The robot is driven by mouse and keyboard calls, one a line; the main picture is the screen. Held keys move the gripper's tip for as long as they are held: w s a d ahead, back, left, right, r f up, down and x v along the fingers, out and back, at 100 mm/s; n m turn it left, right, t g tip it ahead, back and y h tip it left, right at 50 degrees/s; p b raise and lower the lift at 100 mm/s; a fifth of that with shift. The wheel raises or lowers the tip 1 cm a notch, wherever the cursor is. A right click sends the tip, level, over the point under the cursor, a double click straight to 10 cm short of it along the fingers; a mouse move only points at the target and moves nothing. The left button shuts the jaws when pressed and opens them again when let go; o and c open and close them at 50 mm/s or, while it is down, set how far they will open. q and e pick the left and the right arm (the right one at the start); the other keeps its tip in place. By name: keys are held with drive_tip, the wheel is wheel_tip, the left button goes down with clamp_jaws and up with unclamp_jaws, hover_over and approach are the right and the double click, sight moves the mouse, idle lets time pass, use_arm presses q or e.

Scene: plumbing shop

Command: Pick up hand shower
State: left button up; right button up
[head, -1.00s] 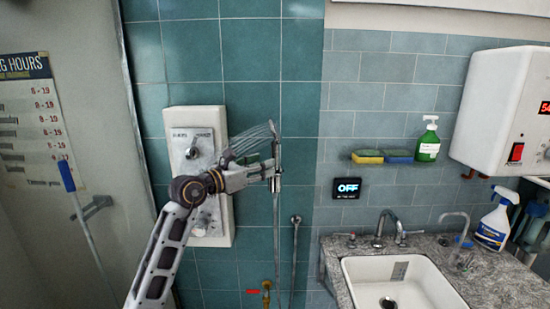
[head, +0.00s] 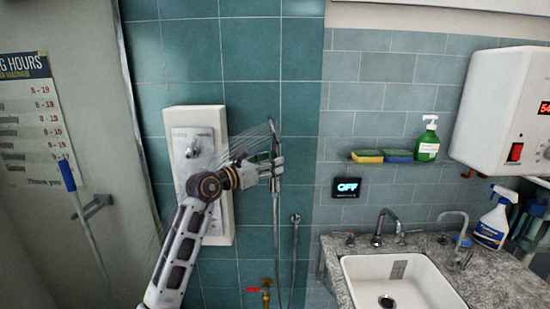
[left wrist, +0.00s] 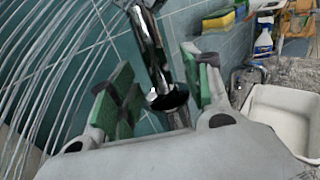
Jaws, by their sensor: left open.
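The chrome hand shower (head: 275,140) is upright against the teal tiled wall, with fine water streams spraying out to its left. Its hose (head: 277,235) hangs below. My left gripper (head: 277,169) is at the shower's handle, below its head. In the left wrist view, the green-padded fingers of my left gripper (left wrist: 160,92) are apart, with the chrome handle of the hand shower (left wrist: 150,45) between them. The gripper hides part of the handle in the head view. My right gripper is not in view.
A white shower panel (head: 222,125) is on the wall behind my left arm. To the right are a sink (head: 410,280) in a stone counter, taps (head: 386,222), a shelf with sponges (head: 367,156) and a green bottle (head: 429,140), and a white heater (head: 500,100).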

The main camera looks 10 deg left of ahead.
use_arm(q)
drive_tip(key=shift+x, duration=1.25)
drive_tip(key=shift+c, duration=0.5)
clamp_jaws()
